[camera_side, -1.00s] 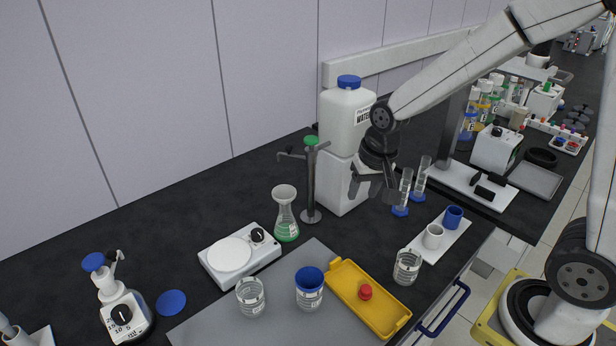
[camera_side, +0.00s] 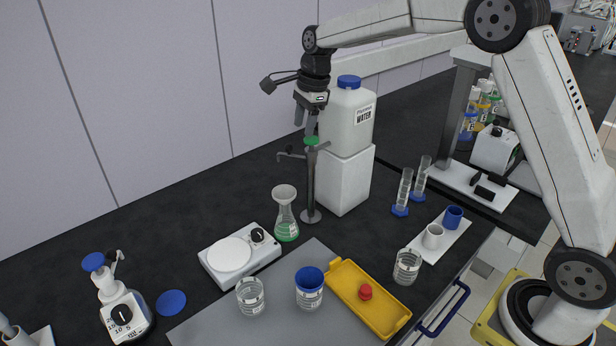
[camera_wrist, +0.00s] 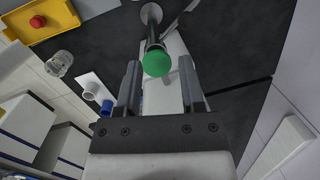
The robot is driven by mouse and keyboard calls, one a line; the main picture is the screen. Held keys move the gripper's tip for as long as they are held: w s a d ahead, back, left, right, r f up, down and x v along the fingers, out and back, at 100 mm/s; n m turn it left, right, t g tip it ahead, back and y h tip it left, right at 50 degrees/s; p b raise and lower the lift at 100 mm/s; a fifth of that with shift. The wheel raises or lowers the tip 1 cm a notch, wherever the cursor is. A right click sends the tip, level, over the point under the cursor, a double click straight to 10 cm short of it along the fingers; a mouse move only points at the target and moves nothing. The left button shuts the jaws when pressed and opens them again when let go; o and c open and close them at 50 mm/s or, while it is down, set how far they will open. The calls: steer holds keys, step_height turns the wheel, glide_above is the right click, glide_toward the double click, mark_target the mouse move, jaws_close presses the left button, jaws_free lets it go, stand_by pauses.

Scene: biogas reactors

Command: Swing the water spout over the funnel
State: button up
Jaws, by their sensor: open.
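The water tap is a grey post (camera_side: 311,185) with a round green knob (camera_side: 311,141) on top. Its thin spout (camera_side: 292,155) points left in the side view, with a short bar on the other side. A flask (camera_side: 286,226) with green liquid stands left of the post. My gripper (camera_side: 305,118) is open, pointing down just above the knob. In the wrist view, the green knob (camera_wrist: 157,64) shows between the fingertips, with no clear contact.
The white water container (camera_side: 348,115) with a blue cap stands on a white block (camera_side: 344,178) close behind the post. A hotplate (camera_side: 238,256) is left of the flask.

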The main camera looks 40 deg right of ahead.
mark_target(290, 146)
steer(key=w+m, duration=0.1)
steer(key=w+r+m, duration=0.1)
steer(key=w+m, duration=0.1)
steer(key=m, duration=0.1)
steer(key=shift+w+d+r+y, duration=0.2)
steer(key=shift+d+r+y, duration=0.05)
steer(key=shift+r+y, duration=0.1)
steer(key=shift+f, duration=0.15)
steer(key=shift+x, duration=4.3)
steer(key=shift+s+a, duration=0.15)
steer(key=shift+s, duration=0.2)
